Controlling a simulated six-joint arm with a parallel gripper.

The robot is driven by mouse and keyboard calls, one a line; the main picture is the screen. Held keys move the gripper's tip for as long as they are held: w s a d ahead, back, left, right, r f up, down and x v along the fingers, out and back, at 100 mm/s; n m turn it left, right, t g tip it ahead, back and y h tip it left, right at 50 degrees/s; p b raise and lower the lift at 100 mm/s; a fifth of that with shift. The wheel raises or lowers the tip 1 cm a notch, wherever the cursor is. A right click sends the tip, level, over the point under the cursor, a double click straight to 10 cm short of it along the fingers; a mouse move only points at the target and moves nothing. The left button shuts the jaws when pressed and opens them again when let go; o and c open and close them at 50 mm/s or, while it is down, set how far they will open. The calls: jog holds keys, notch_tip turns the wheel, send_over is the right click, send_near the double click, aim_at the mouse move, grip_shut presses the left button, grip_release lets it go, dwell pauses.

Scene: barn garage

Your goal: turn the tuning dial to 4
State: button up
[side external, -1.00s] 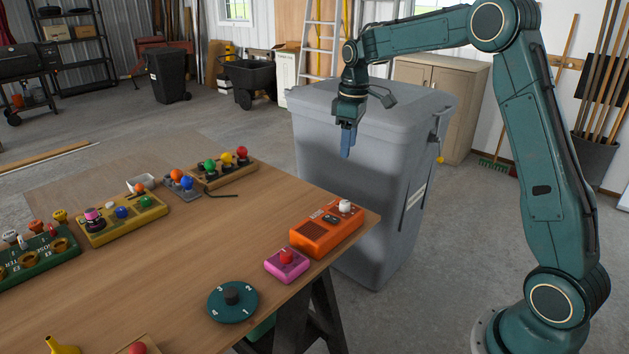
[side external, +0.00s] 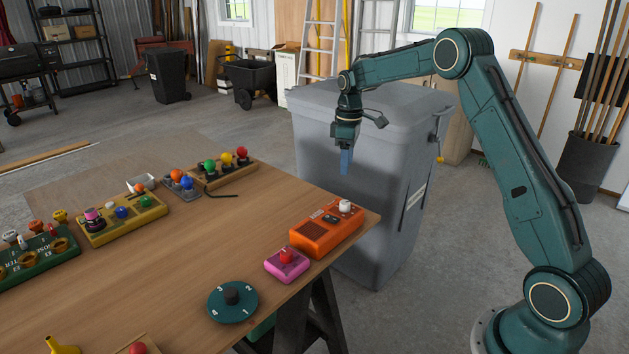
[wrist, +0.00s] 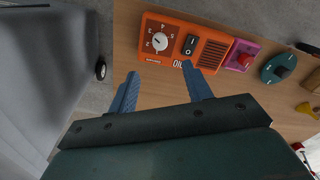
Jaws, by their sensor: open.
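The orange radio (side external: 327,230) sits at the table's right corner. Its tuning dial is a white knob (side external: 345,206), seen from above in the wrist view (wrist: 159,42), with numbers printed around it. The knob's pointer is too small to read surely. A black rocker switch (wrist: 191,44) and a slotted speaker grille (wrist: 213,52) are beside the dial. My gripper (side external: 345,172) is empty and above the radio's level, apart from it.
A pink box with a red button (side external: 287,263) and a round teal dial with numbers (side external: 233,302) are near the radio. Several button boards, such as a yellow one (side external: 122,218), stand farther left. A large grey bin (side external: 365,190) is behind the table's corner. The table's middle is clear.

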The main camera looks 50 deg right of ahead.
aim_at(344, 202)
jog(key=f, duration=1.2)
jog(key=shift+s+a, duration=0.15)
jog(key=shift+a, duration=0.05)
jog(key=c, duration=1)
